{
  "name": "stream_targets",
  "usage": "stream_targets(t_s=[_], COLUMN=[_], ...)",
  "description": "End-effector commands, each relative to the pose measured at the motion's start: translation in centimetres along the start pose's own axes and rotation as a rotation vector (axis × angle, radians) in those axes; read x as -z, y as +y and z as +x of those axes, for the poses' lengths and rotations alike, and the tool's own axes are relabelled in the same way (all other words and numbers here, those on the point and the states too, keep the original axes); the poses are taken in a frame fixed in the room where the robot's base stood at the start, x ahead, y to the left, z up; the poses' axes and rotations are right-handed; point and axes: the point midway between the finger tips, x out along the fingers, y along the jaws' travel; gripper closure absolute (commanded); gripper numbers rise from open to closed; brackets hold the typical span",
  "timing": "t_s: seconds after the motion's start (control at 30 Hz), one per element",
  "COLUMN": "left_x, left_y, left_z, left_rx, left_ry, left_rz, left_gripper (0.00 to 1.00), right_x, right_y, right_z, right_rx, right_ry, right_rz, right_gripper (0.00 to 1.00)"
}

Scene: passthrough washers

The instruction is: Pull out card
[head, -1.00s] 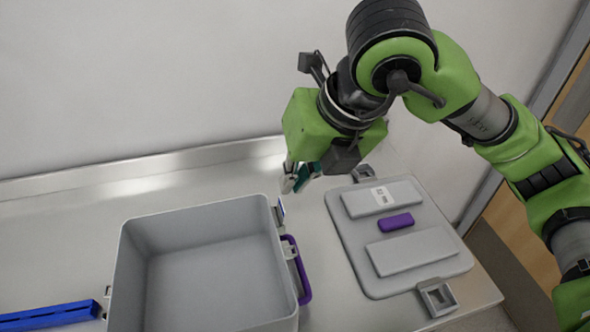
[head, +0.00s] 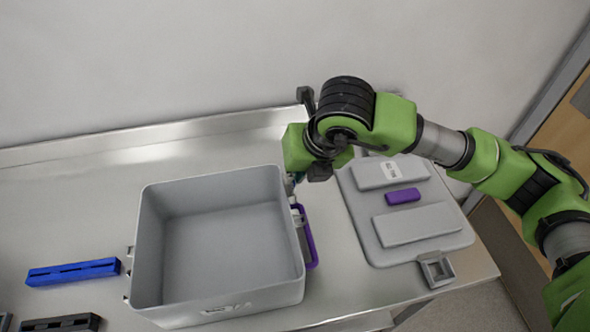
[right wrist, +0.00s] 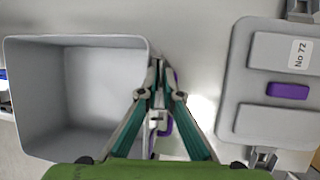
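A grey open box (head: 225,290) stands on the metal bench with a purple handle (head: 308,240) on its right side. My right gripper (head: 293,183) is low at the far end of that right side, largely hidden by its own arm in the head view. In the right wrist view its two green-padded fingers (right wrist: 160,80) come close together at the tips, beside the box's right wall. I cannot tell whether a card is between them. No card shows clearly. My left gripper is not in view.
A grey lid (head: 375,245) with a purple handle (head: 403,196) and a label reading "No 72" (right wrist: 301,54) lies right of the box. A blue bar (head: 73,271) and a dark bar (head: 60,323) lie left. A wall stands behind the bench.

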Motion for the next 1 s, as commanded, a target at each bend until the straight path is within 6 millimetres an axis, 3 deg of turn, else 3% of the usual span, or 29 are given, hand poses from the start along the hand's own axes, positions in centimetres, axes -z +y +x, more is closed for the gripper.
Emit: stream_targets(t_s=[0.37,0.4,1.0], left_x=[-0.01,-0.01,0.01], left_y=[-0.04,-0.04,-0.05], left_z=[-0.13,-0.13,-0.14], left_rx=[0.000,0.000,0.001], left_ry=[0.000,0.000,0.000], left_rz=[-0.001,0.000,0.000], left_gripper=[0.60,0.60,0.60], right_x=[0.05,0.05,0.02], right_y=[-0.02,-0.02,-0.03], right_z=[0.62,0.62,0.55], right_rx=[0.001,0.001,0.001], right_ry=[0.000,0.000,0.000], right_rz=[-0.001,-0.001,-0.001], right_gripper=[0.94,1.00,1.00])
